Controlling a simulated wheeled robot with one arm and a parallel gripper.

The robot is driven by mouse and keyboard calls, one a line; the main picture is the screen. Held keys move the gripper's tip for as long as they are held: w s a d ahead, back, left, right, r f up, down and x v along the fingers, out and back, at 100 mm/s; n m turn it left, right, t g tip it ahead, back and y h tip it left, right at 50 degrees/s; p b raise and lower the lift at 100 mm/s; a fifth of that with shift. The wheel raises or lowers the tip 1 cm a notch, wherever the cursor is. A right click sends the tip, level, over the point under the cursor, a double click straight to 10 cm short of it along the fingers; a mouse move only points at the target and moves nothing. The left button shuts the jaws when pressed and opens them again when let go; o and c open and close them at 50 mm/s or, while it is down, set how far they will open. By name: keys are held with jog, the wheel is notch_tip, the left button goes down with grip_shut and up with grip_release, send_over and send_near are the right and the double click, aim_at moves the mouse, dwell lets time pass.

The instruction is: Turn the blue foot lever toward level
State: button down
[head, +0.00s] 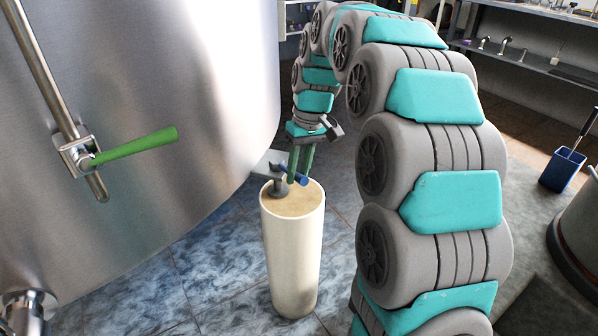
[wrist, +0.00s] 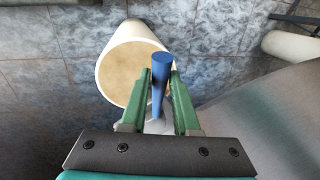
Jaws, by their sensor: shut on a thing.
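The blue foot lever (head: 299,180) is small in the head view, at a grey fitting (head: 277,187) low beside the tank. In the wrist view the blue lever (wrist: 160,78) is a tapered bar between the green fingers, its round end toward the camera. My gripper (head: 298,172) reaches down to it, and in the wrist view my gripper (wrist: 161,85) is shut on it, one finger on each side. The fingers hide part of the lever in the head view, so its exact tilt is hard to tell.
A blue bin (head: 562,170) stands far right. Tiled floor (head: 215,270) is clear left of the cylinder.

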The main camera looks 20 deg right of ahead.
jog(key=c, duration=0.6)
grip_release()
jog(key=shift+c, duration=0.2)
notch_tip(320, 180, up, 8)
jog(key=d, duration=0.1)
jog(key=shift+w+d+f, duration=0.15)
jog(key=shift+w+d, duration=0.05)
jog(key=shift+s, duration=0.1)
jog(key=s+f+m, duration=0.1)
jog(key=s+f, duration=0.3)
jog(key=s, duration=0.7)
jog(key=s+a+f+m+h, duration=0.1)
jog(key=s+f, duration=0.4)
jog(key=s, duration=0.7)
jog(key=s+f+m+g+h, duration=0.1)
jog(key=s+f, duration=0.4)
jog(key=s, duration=0.7)
jog(key=shift+a, duration=0.35)
